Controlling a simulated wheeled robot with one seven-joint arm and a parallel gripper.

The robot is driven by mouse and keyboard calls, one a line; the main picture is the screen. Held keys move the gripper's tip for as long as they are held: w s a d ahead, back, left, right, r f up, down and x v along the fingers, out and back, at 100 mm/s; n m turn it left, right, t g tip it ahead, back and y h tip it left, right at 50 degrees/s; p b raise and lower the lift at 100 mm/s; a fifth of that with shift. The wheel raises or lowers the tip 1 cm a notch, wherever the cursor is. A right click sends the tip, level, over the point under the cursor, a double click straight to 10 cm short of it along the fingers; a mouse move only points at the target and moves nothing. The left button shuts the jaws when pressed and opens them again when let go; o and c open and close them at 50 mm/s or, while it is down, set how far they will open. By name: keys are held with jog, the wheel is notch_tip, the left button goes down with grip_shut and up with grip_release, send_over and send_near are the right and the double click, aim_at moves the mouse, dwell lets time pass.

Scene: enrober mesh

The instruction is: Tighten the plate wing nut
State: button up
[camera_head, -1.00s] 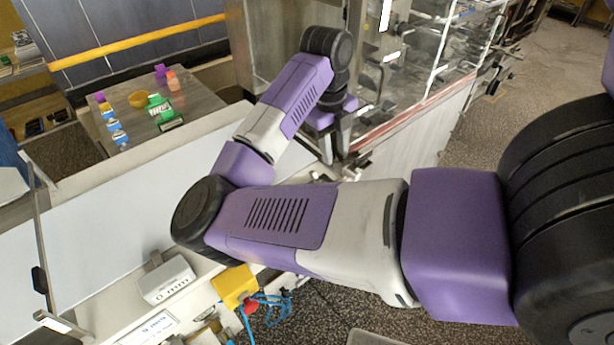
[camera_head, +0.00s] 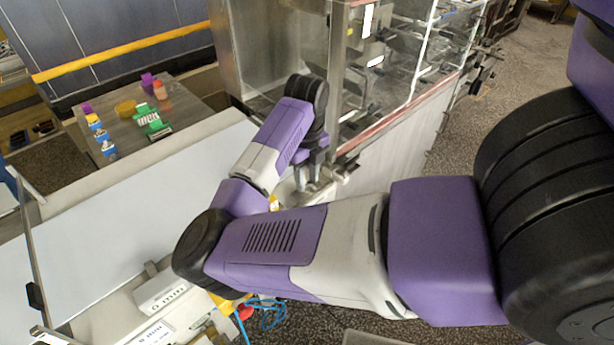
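My gripper (camera_head: 309,172) points down at the near left corner of the glass-sided machine (camera_head: 395,85), close to its metal corner post. Its grey fingers show only small below the purple wrist, and I cannot make out whether they hold anything. The plate wing nut cannot be made out; it may be hidden by my gripper or among the metal fittings (camera_head: 345,168) just right of the fingers. My purple and white arm crosses the middle of the view and hides part of the machine's front edge.
A wide white belt (camera_head: 110,220) runs left of the machine. A side table (camera_head: 182,105) with small coloured items stands at the back left. A white box (camera_head: 160,290), a yellow box (camera_head: 228,302) and blue cables (camera_head: 272,315) lie near the front. Speckled floor is open at right.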

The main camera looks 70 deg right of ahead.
grip_shut()
